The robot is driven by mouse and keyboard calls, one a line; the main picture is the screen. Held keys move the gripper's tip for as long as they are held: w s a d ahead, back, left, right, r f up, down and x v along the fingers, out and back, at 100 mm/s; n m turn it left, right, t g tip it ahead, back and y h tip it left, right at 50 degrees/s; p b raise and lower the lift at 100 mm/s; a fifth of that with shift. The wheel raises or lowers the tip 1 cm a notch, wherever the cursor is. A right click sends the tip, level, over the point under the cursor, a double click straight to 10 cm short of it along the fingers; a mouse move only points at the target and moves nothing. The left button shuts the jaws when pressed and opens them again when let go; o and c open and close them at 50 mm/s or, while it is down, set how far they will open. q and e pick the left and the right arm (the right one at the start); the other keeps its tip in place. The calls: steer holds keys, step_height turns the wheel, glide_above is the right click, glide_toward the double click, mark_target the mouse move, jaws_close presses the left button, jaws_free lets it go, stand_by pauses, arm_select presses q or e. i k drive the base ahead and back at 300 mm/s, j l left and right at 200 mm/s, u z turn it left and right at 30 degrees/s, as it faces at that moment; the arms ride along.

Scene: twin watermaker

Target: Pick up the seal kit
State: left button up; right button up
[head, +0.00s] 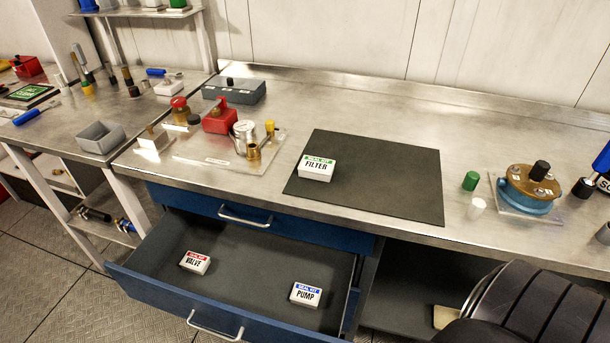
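Three small white seal kit boxes are in the head view. The filter seal kit (316,168), with a green band, sits on the dark mat (400,197) on the bench top. The valve seal kit (195,262), with a red band, lies in the open drawer (245,311), on the left. The pump seal kit (306,294), with a blue band, lies in the same drawer, nearer the front right. All three labels face up. Neither of my grippers is in view.
A clear plate (205,161) with red and brass parts stands left of the mat. A blue and brass pump unit (531,188) stands at the right, near a green cap (470,181). The drawer juts out below the bench; most of the mat is bare.

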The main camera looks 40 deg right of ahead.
mark_target(310, 166)
steer(key=j+z, duration=0.1)
steer(key=z, duration=0.4)
steer(key=j+z, duration=0.4)
steer(key=j, duration=0.3)
steer(key=j+z, duration=0.4)
steer(key=j, duration=0.35)
